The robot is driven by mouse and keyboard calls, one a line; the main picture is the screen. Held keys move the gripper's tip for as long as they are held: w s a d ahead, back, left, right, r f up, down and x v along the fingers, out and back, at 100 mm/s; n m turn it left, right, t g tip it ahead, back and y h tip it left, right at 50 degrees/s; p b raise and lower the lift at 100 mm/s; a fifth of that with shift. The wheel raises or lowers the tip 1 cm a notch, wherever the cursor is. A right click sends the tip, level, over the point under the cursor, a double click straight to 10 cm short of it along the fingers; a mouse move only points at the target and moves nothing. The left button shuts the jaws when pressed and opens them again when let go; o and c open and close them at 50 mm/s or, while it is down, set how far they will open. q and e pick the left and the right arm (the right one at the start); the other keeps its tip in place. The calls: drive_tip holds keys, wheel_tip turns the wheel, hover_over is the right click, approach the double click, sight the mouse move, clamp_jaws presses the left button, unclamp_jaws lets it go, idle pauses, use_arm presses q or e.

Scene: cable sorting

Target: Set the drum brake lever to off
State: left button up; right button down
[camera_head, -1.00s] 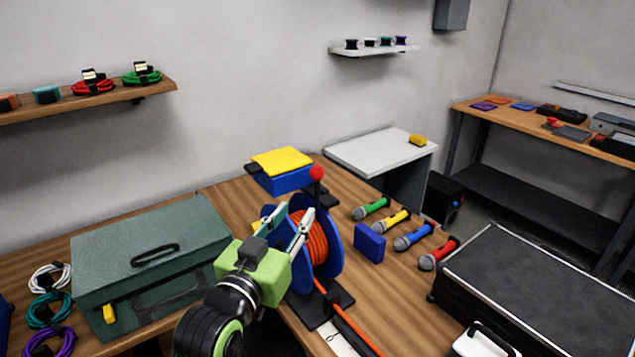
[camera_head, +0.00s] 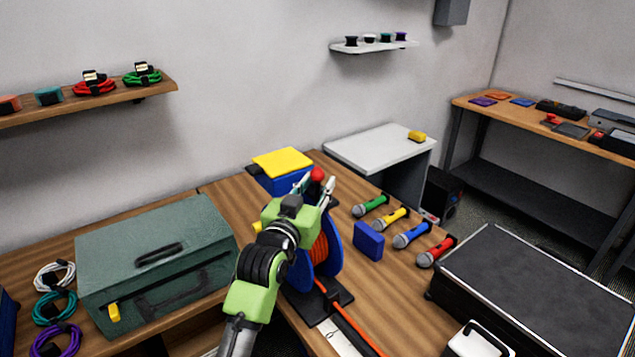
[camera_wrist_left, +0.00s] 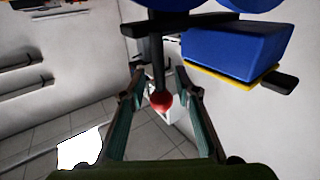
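The cable drum (camera_head: 335,250) has blue flanges and orange cable and stands on a black base on the wooden table. Its brake lever ends in a red ball knob (camera_head: 317,174) near the top of the drum. In the left wrist view the dark lever rod (camera_wrist_left: 158,62) runs to the red knob (camera_wrist_left: 161,100). My left gripper (camera_head: 319,186) is at the knob, with its arm covering part of the drum. In the wrist view my left gripper (camera_wrist_left: 158,91) is open, with one finger on each side of the knob and gaps visible. My right gripper is out of view.
A blue box with a yellow top (camera_head: 283,162) is close behind the knob. A green case (camera_head: 155,262) lies left of my arm. A blue block (camera_head: 369,241) and several microphones (camera_head: 412,236) lie right of the drum. A black case (camera_head: 540,285) is further right.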

use_arm(q)
drive_tip(key=shift+w, duration=0.1)
drive_tip(key=shift+c, duration=0.7)
clamp_jaws()
